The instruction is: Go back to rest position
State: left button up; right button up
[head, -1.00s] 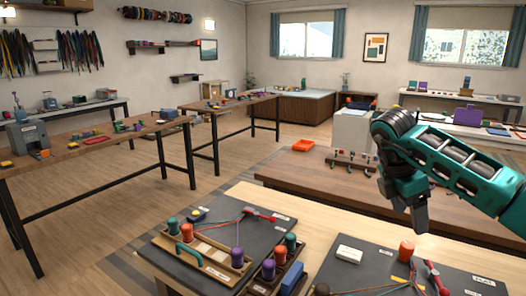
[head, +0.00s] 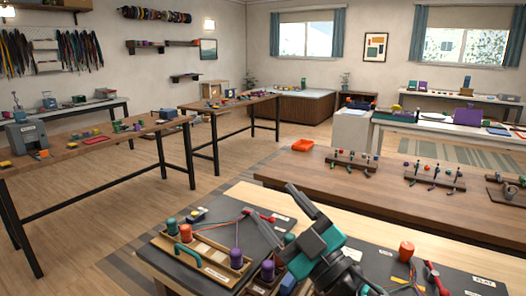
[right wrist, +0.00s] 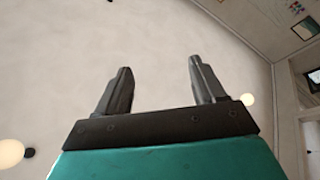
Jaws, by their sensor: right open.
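My right gripper (head: 285,219) rises from the bottom of the head view, above the front workbench, with its dark fingers spread and empty. The right wrist view shows the same two fingers (right wrist: 157,88) apart with nothing between them, facing a plain pale wall or ceiling. My left gripper is not in view. On the bench, a wooden tray (head: 215,272) holds green and purple spools with cords. A red clip (head: 257,215) lies at the cords' far end. My right gripper and arm hide part of the bench's middle.
An orange spool (head: 407,250) and a red-handled tool (head: 436,278) are on the right dark mat. Open floor lies to the left.

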jog(key=s+d+f+m+g+h, duration=0.2)
jog(key=s+d+f+m+h, duration=0.1)
jog(key=d+f+m+h, duration=0.45)
jog(key=s+d+f+m+g+h, duration=0.2)
jog(key=s+d+f+m+h, duration=0.1)
jog(key=d+f+m+h, duration=0.45)
jog(key=s+d+f+n+g, duration=0.1)
jog(key=s+f+g, duration=0.45)
jog(key=s, duration=0.45)
jog(key=s+d+f+n+g, duration=0.15)
jog(key=s+f+g, duration=0.25)
jog(key=s+f, duration=0.45)
jog(key=w+a+f+t+y+b, duration=0.1)
jog(key=w+f+t+b, duration=0.1)
jog(key=f, duration=0.3)
jog(key=w+a+f+t+y+b, duration=0.1)
jog(key=w+f+t, duration=0.2)
jog(key=f+t, duration=0.2)
jog(key=shift+w+a+f+b, duration=0.4)
jog(key=shift+f, duration=0.05)
jog(key=shift+n, duration=0.25)
